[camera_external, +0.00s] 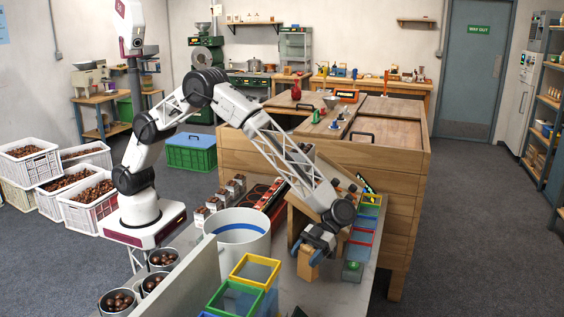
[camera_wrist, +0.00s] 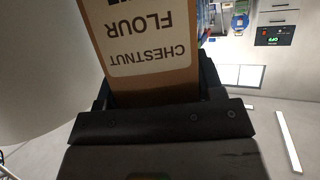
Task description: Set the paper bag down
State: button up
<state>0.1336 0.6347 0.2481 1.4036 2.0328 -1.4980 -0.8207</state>
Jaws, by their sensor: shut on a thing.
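The brown paper bag (camera_external: 308,265) is at the front end of the grey counter (camera_external: 343,297). In the wrist view the paper bag (camera_wrist: 150,75) fills the upper middle, with a white label reading "CHESTNUT FLOUR" that appears upside down. My gripper (camera_external: 318,243) reaches down from the arm and is shut on the bag's upper part. In the wrist view the dark jaws of my gripper (camera_wrist: 155,98) lie on both sides of it. I cannot tell whether the bag's bottom touches the counter.
A large white bucket (camera_external: 237,240) stands left of the bag. Yellow (camera_external: 255,268) and green (camera_external: 235,298) frames lie front left. Coloured frames, one red (camera_external: 361,237), and a small green item (camera_external: 352,268) are close on the right. A wooden structure (camera_external: 297,215) stands just behind.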

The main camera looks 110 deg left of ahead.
aim_at(303, 278)
jog(key=shift+f, duration=0.2)
dwell(0.4)
jog(key=shift+f, duration=3.2)
jog(key=shift+f, duration=0.65)
jog(key=o, duration=1.1)
jog(key=shift+w+a+r+n+t+h, duration=0.15)
jog(key=shift+w+a+r+n+t, duration=0.35)
jog(key=shift+r, duration=4.6)
jog(key=shift+w+a+r+n+t+h, duration=0.15)
jog(key=shift+a+r, duration=0.6)
jog(key=shift+r, duration=4.3)
jog(key=shift+w+a+r+n+t+h, duration=0.1)
jog(key=shift+w+a+r+n+t, duration=0.35)
jog(key=shift+r, duration=4.65)
